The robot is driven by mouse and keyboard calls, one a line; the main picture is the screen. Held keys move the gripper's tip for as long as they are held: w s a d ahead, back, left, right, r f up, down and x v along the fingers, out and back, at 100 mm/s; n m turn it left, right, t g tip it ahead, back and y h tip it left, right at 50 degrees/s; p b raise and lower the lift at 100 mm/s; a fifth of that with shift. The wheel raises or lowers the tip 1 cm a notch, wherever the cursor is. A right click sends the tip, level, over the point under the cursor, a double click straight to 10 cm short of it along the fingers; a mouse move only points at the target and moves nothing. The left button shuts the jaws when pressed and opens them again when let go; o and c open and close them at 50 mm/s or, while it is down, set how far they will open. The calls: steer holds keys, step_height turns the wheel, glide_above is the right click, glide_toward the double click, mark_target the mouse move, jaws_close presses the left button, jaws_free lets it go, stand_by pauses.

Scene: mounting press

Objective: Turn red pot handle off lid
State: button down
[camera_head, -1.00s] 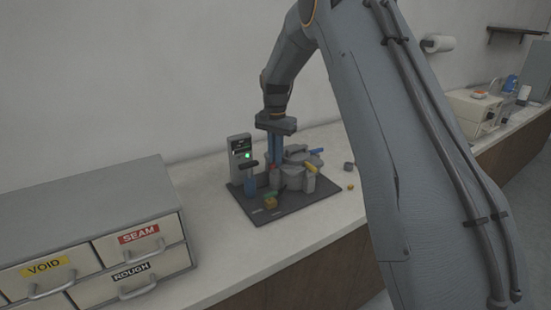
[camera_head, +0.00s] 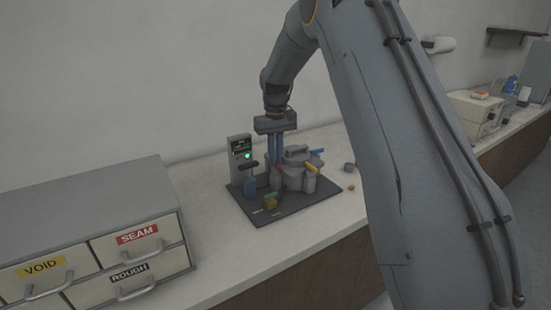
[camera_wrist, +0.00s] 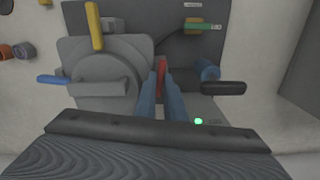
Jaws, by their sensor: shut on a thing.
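The press pot (camera_head: 295,178) is grey, with a round grey lid (camera_wrist: 112,82) on top. A red handle (camera_wrist: 161,72) stands at the lid's edge in the wrist view, between the two blue fingers of my gripper (camera_wrist: 161,88). A little red also shows by my fingertips (camera_head: 275,170) in the head view. My gripper is shut on the red handle. The fingers hide part of the handle, and I cannot tell whether it still bears on the lid. A yellow handle (camera_wrist: 95,28) and a blue handle (camera_wrist: 53,79) stick out elsewhere around the lid.
A control box (camera_head: 240,150) with a green light and a black-topped lever (camera_wrist: 222,88) stand beside the pot. A green piece (camera_wrist: 201,26) lies on the dark base plate (camera_head: 270,214). Grey drawers (camera_head: 100,225) are at the left. Bare counter (camera_head: 205,200) lies between.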

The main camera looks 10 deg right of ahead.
steer(key=shift+r+n, duration=0.1)
steer(key=shift+n, duration=1.4)
steer(key=c, duration=1.8)
jaws_free()
steer(key=shift+c, duration=0.2)
step_height(320, 180, up, 8)
steer(key=shift+f+b, duration=0.1)
steer(key=shift+b, duration=1.05)
steer(key=shift+s, duration=0.1)
